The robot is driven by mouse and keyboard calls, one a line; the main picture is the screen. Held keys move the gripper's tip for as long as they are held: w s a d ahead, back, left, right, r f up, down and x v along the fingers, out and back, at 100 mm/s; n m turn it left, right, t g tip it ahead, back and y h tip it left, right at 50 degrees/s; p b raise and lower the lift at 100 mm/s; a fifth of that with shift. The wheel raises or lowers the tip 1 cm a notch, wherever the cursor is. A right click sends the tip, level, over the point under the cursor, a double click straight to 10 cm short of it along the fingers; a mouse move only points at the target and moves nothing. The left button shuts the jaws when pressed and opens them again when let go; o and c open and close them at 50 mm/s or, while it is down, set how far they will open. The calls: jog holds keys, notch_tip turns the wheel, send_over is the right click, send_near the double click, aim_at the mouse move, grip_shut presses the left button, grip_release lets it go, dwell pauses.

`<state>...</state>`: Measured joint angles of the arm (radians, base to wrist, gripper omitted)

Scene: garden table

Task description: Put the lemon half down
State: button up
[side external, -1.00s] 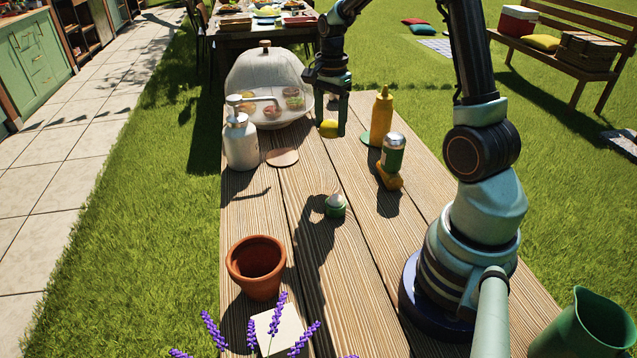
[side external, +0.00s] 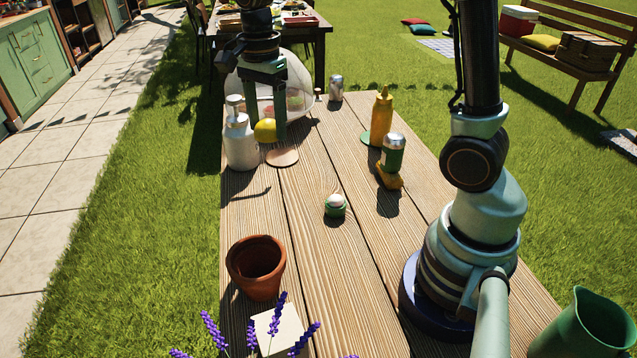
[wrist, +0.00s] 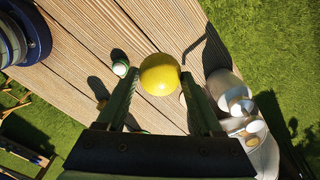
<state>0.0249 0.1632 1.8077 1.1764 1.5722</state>
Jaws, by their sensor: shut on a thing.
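The yellow lemon half (side external: 265,131) is held at the fingertips of my gripper (side external: 272,128), above the table's far left part. In the wrist view the lemon half (wrist: 160,74) sits between the two green fingers of my gripper (wrist: 158,88), its rounded yellow side towards the camera. My gripper is shut on it. In the side view it hangs near the round coaster (side external: 282,157) and the white pump bottle (side external: 241,140); I cannot tell its exact height. The cut face is hidden.
The glass dome (side external: 298,98) stands behind my gripper. A mustard bottle (side external: 381,118), a shaker (side external: 393,152) on a yellow sponge (side external: 389,178), a small green pot (side external: 335,206) and a terracotta pot (side external: 256,268) stand on the wooden table (side external: 305,240). Its middle planks are mostly clear.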

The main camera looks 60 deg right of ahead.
jog(key=s+a, duration=0.1)
jog(key=a, duration=0.4)
send_over(266, 230)
notch_tip(266, 230, down, 15)
jog(key=shift+f, duration=0.2)
jog(key=shift+w+f, duration=0.1)
jog(key=shift+f, duration=2.2)
jog(key=o, duration=1.4)
jog(key=shift+f, duration=0.1)
jog(key=shift+c, duration=0.2)
